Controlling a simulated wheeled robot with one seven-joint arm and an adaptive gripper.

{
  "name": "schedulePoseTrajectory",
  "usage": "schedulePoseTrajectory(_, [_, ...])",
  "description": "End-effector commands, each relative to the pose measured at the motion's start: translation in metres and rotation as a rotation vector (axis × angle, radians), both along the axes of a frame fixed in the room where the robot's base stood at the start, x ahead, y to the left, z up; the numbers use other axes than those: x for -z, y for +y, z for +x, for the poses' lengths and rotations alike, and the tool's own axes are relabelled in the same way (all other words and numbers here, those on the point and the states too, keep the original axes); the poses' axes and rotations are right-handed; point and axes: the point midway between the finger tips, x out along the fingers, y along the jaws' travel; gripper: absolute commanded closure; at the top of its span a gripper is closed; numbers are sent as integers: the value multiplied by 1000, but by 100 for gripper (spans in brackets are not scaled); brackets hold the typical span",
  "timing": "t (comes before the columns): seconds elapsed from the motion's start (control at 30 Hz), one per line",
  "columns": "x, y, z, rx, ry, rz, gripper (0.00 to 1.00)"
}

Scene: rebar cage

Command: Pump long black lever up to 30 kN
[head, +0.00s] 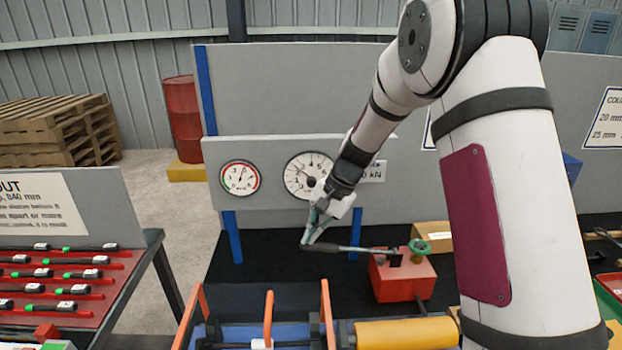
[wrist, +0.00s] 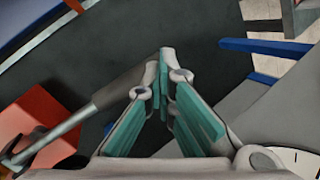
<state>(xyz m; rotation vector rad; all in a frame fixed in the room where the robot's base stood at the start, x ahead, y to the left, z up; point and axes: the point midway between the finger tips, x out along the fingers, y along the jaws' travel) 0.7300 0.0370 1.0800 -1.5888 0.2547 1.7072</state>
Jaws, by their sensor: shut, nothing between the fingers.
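The long lever (head: 340,248) runs left from the red pump block (head: 403,280), nearly level, with a grey shaft and a dark grip at its free end. In the wrist view the lever (wrist: 80,122) crosses from lower left up to the fingertips. My gripper (head: 308,240) is at the grip end; its teal-padded fingers (wrist: 165,62) are shut with nothing between them. The grip lies beside the fingers; I cannot tell whether they touch. A large round dial (head: 303,170) is on the grey panel behind, partly hidden by my wrist; its reading is unclear.
A smaller dial (head: 240,178) hangs left of the large one. A green handwheel (head: 420,247) sits on the pump. Black bench surface is clear left of the lever.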

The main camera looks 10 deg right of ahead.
Motion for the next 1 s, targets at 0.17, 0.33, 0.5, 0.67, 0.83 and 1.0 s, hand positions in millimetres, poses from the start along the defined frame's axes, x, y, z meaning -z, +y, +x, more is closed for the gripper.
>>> schedulePoseTrajectory(0.17, [10, 1, 0, 1, 3, 0, 100])
schedulePoseTrajectory(0.33, [10, 1, 0, 0, 2, 0, 100])
schedulePoseTrajectory(0.5, [10, 1, 0, 0, 2, 0, 100])
schedulePoseTrajectory(0.67, [17, 2, 0, 0, 3, 0, 100])
schedulePoseTrajectory(0.83, [24, 3, 1, -1, 1, 0, 100])
schedulePoseTrajectory(1.0, [23, 3, 0, -1, 1, 0, 100])
